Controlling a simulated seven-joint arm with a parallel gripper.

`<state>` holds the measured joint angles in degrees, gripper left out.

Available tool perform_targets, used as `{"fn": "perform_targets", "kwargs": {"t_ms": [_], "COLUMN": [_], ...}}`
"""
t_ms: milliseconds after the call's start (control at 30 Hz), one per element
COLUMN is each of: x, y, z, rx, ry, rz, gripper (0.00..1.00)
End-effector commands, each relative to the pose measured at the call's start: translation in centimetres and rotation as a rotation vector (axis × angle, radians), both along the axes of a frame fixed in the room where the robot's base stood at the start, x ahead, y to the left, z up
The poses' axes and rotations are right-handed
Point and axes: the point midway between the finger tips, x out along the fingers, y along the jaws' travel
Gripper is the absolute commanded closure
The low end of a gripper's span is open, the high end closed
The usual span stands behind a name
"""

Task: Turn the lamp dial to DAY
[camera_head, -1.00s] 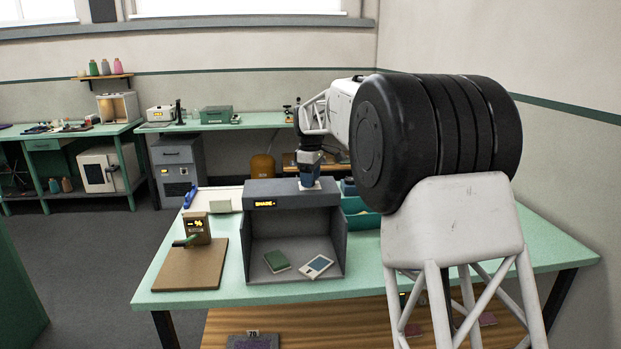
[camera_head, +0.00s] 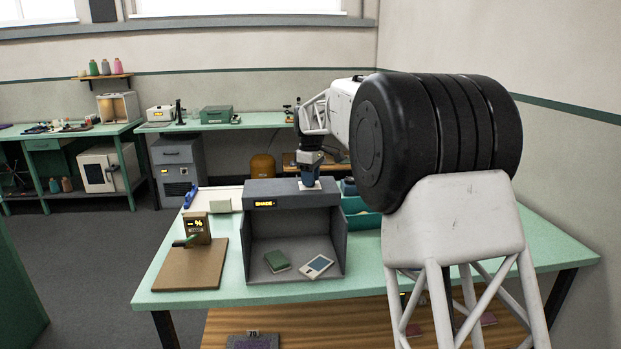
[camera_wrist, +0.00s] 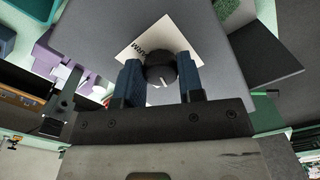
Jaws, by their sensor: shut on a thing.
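The lamp dial is a dark round knob (camera_wrist: 160,70) with a white pointer line, on a white label plate on top of the grey light booth (camera_head: 290,192). My gripper (camera_wrist: 161,76) is shut on the knob, with one blue finger on each side. In the head view my gripper (camera_head: 309,176) reaches down onto the booth's top, and the knob is hidden there. The label (camera_wrist: 137,46) shows only part of a word. The booth's lit display (camera_head: 264,204) shows a short amber word that looks like SHADE.
A green pad (camera_head: 277,261) and a white-framed sample (camera_head: 316,266) lie inside the booth. A teal bin (camera_head: 362,213) sits close behind on the right.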

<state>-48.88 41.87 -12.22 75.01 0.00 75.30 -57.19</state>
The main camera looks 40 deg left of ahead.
Motion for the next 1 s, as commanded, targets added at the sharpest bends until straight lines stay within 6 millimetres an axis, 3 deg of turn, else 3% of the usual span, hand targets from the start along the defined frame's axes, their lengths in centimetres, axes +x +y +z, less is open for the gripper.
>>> {"fn": "perform_targets", "kwargs": {"t_ms": [1000], "x": [-0.28], "y": [-0.04], "z": [-0.01], "rx": [-0.002], "ry": [0.001], "rz": [-0.741], "gripper": [0.88]}}
